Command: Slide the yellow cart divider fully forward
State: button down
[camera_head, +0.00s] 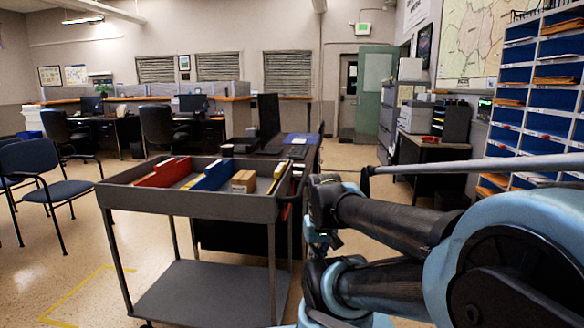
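The grey cart (185,203) stands in front of me with its open top tray in view. A narrow yellow piece, which looks like the yellow divider (279,171), stands near the tray's right end. A blue divider (214,175) and red dividers (162,172) stand further left in the tray. A small tan box (244,181) sits between the blue and yellow ones. My folded arm is at the right of the picture, apart from the yellow divider. What seems to be my gripper (322,243) is dark and small beside the cart's right side; its fingers cannot be made out.
A desk with a dark monitor (268,118) stands just behind the cart. A blue chair (50,178) is at the left. Blue mail slots (540,90) and a printer table (437,150) are at the right. The floor to the cart's left is partly open.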

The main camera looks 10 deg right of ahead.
jog(key=shift+w+a, duration=0.25)
jog(key=shift+w, duration=0.2)
jog(key=shift+r, duration=0.1)
